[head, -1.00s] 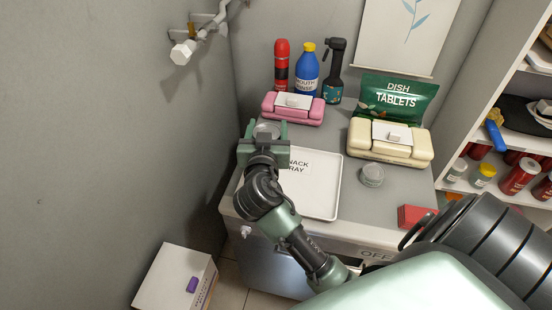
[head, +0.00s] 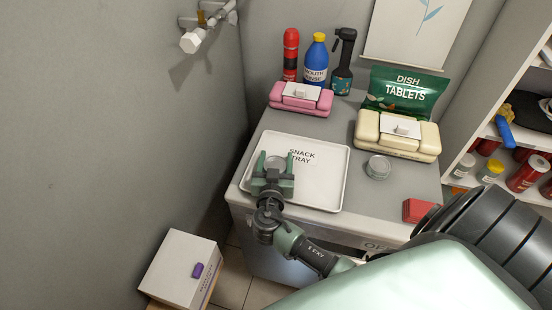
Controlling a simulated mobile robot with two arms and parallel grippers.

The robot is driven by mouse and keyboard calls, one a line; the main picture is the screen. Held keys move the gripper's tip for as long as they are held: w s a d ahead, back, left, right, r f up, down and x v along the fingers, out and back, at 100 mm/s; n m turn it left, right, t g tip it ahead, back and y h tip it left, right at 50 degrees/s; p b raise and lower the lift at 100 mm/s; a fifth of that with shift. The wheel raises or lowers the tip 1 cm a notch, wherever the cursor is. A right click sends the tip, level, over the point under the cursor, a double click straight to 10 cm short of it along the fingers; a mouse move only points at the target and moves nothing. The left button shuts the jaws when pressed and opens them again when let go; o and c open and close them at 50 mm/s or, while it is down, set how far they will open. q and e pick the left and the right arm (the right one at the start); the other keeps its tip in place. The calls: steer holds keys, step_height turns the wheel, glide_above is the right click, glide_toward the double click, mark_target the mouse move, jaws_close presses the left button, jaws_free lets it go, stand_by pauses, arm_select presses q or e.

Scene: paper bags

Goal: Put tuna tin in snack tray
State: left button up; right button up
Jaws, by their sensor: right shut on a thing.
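The snack tray (head: 325,185) is a white, shallow, square tray with dark lettering, lying on the grey counter top. My right gripper (head: 274,170) is over the tray's left part, shut on a round grey tin (head: 276,162), most likely the tuna tin. The tin's label cannot be read, and the fingers hide part of it. I cannot tell whether the tin touches the tray floor. A second round grey tin (head: 378,167) stands on the counter to the right of the tray. My left gripper is not in view.
Behind the tray stand a pink wipes pack (head: 301,98), a red can (head: 290,54), a blue mouth rinse bottle (head: 316,62) and a dark spray bottle (head: 343,62). A cream pack (head: 396,136), a green tablets bag (head: 405,92) and a red box (head: 419,210) are to the right.

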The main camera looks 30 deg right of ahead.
steer(key=o, duration=1.5)
steer(key=b+v, duration=0.4)
steer(key=v, duration=0.7)
steer(key=shift+s, duration=0.1)
steer(key=shift+s+a+r, duration=0.15)
steer(key=shift+s+a, duration=0.2)
steer(key=shift+s, duration=0.05)
